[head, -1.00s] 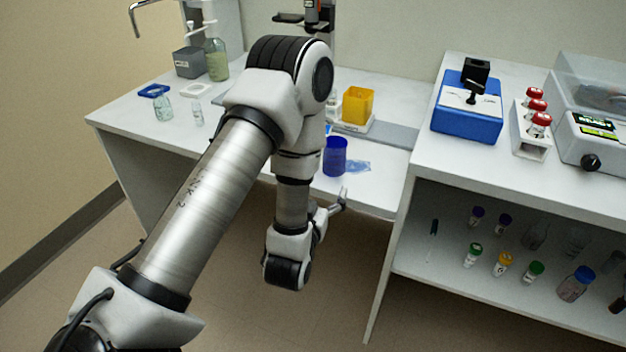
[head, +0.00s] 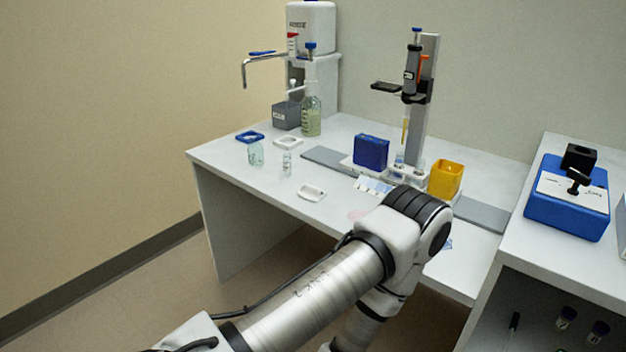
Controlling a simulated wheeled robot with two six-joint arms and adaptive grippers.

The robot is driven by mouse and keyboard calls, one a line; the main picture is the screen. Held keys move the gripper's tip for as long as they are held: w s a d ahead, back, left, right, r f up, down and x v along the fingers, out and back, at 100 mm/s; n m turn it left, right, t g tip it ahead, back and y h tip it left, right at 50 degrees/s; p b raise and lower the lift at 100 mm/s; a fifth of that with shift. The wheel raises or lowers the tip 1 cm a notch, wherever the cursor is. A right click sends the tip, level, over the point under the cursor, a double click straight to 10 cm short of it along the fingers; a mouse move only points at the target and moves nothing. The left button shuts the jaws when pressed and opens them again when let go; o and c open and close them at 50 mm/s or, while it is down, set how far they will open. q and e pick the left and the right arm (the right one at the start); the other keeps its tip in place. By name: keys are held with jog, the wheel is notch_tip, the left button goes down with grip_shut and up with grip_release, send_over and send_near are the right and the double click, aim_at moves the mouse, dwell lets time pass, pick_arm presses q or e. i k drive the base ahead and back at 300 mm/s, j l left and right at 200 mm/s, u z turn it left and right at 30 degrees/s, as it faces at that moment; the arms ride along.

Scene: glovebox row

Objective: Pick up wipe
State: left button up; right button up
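My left arm comes in from the bottom left, and its elbow stands in front of the table's front part. Its gripper is not in view, below the frame or behind the arm. A small patch of light blue (head: 447,243) shows just right of the elbow at the table's front edge. It may be part of a wipe, but most of it is hidden behind the arm. My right gripper is not in view.
The white table (head: 245,173) holds a blue box (head: 370,152), a yellow container (head: 445,179), a pipette stand (head: 430,100), a green-tinted bottle (head: 311,117) and small glassware. A white bench with a blue device (head: 565,212) stands at the right.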

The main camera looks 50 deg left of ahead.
aim_at(314, 194)
jog(key=u, duration=1.65)
